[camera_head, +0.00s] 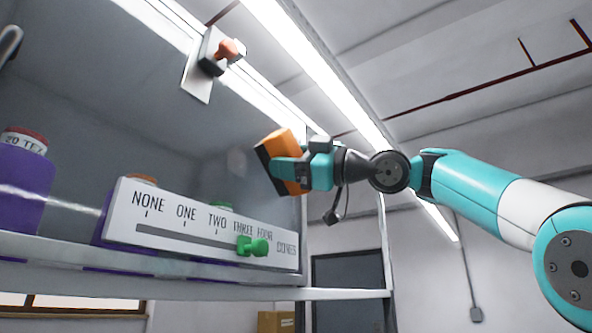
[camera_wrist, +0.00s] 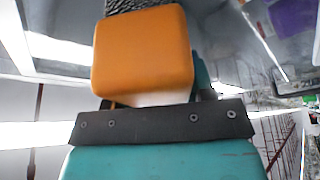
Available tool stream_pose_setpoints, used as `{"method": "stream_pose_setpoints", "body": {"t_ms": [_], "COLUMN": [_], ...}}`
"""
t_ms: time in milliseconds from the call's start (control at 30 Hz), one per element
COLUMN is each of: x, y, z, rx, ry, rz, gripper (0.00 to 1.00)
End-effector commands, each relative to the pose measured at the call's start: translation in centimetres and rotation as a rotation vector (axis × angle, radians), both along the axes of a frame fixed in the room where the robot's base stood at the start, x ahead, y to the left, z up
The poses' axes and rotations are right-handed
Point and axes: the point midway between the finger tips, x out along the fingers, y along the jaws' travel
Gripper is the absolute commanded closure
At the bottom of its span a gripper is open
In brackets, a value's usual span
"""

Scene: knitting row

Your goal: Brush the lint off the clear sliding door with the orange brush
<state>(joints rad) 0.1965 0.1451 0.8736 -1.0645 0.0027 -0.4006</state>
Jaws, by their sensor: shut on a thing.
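My gripper (camera_head: 290,174) is shut on the orange brush (camera_head: 277,146), held up at the right part of the clear sliding door (camera_head: 215,150). In the wrist view the brush's orange back (camera_wrist: 143,52) fills the upper middle, with dark bristles (camera_wrist: 145,5) beyond it at the top edge. In the head view its dark bristle side faces left, toward the door. A faint greyish smudge, perhaps lint, shows on the door (camera_head: 236,162) just left of the brush. I cannot tell whether the bristles touch the door.
A white scale panel (camera_head: 200,219) with a green slider knob (camera_head: 253,246) is at the door's lower part. Purple cones (camera_head: 22,185) stand behind the door. A bracket with a red-orange knob (camera_head: 228,49) is above. A cardboard box (camera_head: 275,321) is low behind.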

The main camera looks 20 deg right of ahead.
Motion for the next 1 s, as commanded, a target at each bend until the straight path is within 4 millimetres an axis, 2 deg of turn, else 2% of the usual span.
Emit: {"method": "stream_pose_setpoints", "body": {"t_ms": [400,667,1000], "x": [-1.7,-2.2,-4.0], "y": [2.7,3.5,5.7], "z": [-0.2,-0.1,-0.2], "rx": [0.0,0.0,-0.001], "ry": [-0.001,0.002,0.002], "rz": [0.003,0.002,0.003], "gripper": [0.7,0.7,0.7]}}
